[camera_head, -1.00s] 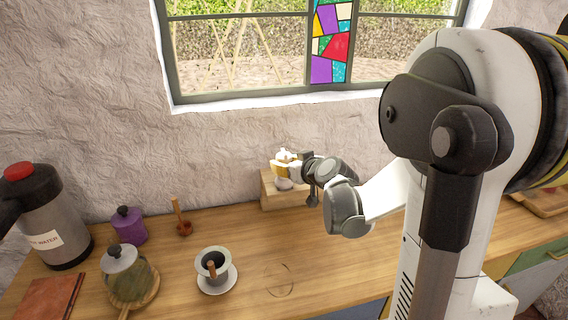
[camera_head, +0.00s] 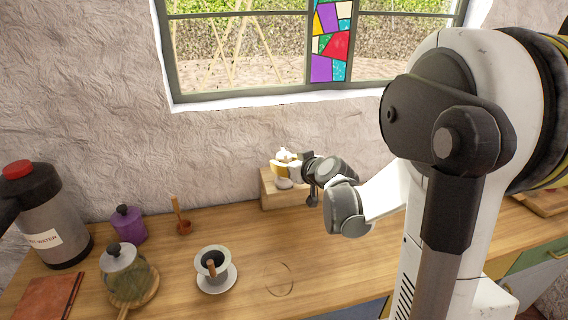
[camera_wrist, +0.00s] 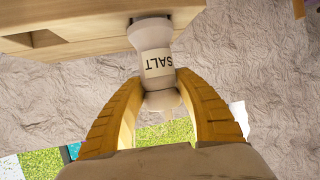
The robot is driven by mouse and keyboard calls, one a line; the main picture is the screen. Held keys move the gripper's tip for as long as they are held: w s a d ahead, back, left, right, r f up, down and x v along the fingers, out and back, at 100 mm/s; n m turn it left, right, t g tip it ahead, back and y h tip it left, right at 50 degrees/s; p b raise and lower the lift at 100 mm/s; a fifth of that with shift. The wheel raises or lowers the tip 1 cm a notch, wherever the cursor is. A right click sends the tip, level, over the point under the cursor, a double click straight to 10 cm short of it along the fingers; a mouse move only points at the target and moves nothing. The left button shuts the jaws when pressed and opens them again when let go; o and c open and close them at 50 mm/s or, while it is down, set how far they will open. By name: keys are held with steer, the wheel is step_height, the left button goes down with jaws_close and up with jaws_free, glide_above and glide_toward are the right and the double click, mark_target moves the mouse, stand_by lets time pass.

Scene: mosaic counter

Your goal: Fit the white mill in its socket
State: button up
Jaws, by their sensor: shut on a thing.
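The white mill (camera_wrist: 155,50), with a "SALT" label, is between the two yellow fingers of my gripper (camera_wrist: 162,85) in the wrist view. The fingers are shut on its rounded top end, and its wide base points away from my palm. The wooden block (camera_wrist: 80,30) lies behind the base and has a dark square opening (camera_wrist: 40,39) to the left of the mill.
The wooden counter (camera_head: 330,265) is clear in the middle, apart from a faint ring mark. The wall is close behind the block.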

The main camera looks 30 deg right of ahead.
steer(key=shift+f, duration=0.1)
steer(key=o, duration=1.4)
steer(key=shift+c, duration=0.2)
steer(key=shift+o, duration=0.5)
steer(key=o, duration=0.5)
steer(key=p+v, duration=0.2)
steer(key=v, duration=0.4)
steer(key=shift+r+p, duration=0.35)
steer(key=shift+r, duration=0.1)
